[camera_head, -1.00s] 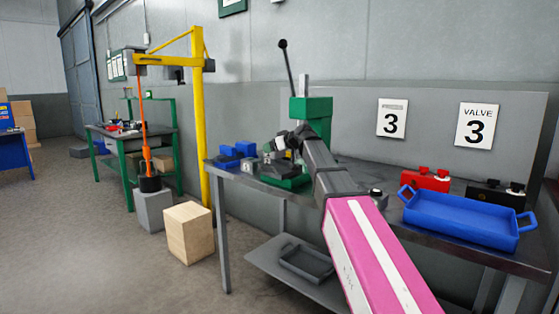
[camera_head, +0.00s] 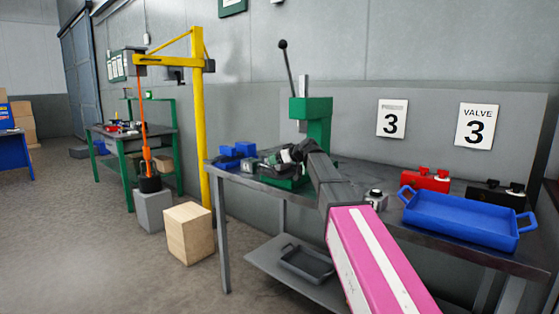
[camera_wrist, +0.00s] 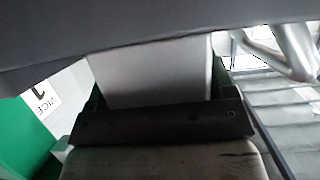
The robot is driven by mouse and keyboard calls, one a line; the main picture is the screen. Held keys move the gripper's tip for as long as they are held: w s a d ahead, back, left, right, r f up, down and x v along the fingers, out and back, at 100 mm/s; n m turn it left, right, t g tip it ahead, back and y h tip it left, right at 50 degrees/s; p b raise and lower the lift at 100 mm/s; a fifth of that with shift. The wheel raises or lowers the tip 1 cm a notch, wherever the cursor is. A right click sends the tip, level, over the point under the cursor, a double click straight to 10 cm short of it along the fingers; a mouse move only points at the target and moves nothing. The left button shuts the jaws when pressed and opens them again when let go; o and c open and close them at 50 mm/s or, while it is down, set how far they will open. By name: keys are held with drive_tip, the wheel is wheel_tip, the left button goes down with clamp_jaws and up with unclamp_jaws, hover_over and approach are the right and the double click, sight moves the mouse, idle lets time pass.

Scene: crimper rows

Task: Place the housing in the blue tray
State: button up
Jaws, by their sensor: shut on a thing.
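The blue tray (camera_head: 460,236) stands at the right end of the workbench in the head view, and its inside looks empty. My gripper (camera_head: 272,160) is at the green press on the left part of the bench, far from the tray. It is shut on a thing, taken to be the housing. A small grey block (camera_head: 249,164) shows at the fingertips in the head view, but I cannot tell its full shape there. In the wrist view a pale grey block (camera_wrist: 150,75) fills the middle behind a dark bar, and the fingers' contact is not clear.
The green press (camera_head: 318,112) with its long lever rises right behind my gripper. Blue blocks (camera_head: 236,152) sit left of it. A grey part with a dark knob (camera_head: 375,198) stands between press and tray. Red (camera_head: 430,180) and black (camera_head: 497,193) units stand behind the tray.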

drive_tip(key=o, duration=1.3)
drive_tip(key=shift+o, duration=0.2)
drive_tip(key=shift+f, duration=0.1)
drive_tip(key=d+f+v, duration=0.1)
drive_tip(key=v, duration=0.9)
drive_tip(key=w+a+r+g+h, duration=0.4)
drive_tip(key=a+r+g+h, duration=0.1)
drive_tip(key=r+g+h, duration=0.15)
drive_tip(key=shift+t, duration=0.45)
drive_tip(key=shift+s+x, duration=0.15)
drive_tip(key=shift+x, duration=2.3)
drive_tip(key=shift+s+x, duration=0.15)
drive_tip(key=shift+x, duration=2.3)
